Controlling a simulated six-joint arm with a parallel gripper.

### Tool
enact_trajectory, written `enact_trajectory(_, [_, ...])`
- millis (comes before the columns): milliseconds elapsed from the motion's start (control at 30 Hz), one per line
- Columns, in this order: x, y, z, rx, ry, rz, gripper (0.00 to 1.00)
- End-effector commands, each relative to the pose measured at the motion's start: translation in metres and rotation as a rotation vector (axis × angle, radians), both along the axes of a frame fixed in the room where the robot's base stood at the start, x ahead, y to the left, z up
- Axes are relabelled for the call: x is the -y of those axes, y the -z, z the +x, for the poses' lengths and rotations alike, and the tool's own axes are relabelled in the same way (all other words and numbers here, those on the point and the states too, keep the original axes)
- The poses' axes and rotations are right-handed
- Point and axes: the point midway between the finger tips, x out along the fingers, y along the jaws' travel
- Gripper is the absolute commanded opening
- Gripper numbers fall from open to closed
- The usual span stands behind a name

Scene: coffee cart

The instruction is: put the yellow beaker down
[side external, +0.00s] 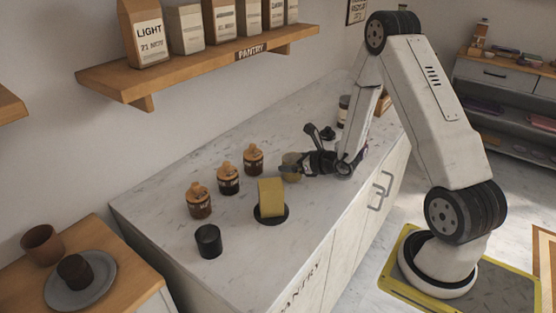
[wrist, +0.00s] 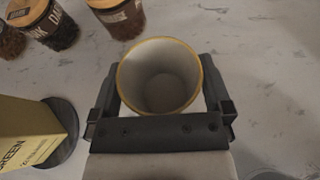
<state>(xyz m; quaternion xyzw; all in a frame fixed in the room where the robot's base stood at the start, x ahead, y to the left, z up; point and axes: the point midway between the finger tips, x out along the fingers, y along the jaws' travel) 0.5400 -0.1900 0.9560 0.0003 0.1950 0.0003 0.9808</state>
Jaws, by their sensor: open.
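The yellow beaker (wrist: 160,75) is a round cup with a yellow rim and a pale, empty inside. It appears upright on the marble counter (side external: 330,218), and in the side external view (side external: 290,160) it is partly covered by my gripper (side external: 297,168). In the wrist view my gripper (wrist: 160,98) is open, with one finger on each side of the beaker. Whether a finger touches its wall I cannot tell.
A yellow box (side external: 271,197) stands on a black round base in front of the beaker. Several cork-lidded jars (side external: 228,179) line the wall side. A black cup (side external: 208,241) stands near the counter's left end. A pantry shelf (side external: 200,65) hangs above.

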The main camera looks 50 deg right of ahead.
Motion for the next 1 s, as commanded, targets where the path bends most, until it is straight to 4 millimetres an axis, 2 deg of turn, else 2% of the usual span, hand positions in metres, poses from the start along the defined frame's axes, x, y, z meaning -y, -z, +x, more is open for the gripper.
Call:
enact_trajectory(267, [0.001,-0.010,-0.025,0.000,0.003,0.000,1.00])
enact_trajectory(700, [0.001,-0.037,-0.089,0.000,0.004,-0.001,1.00])
enact_trajectory(1000, [0.000,-0.045,-0.109,0.001,0.002,-0.001,1.00])
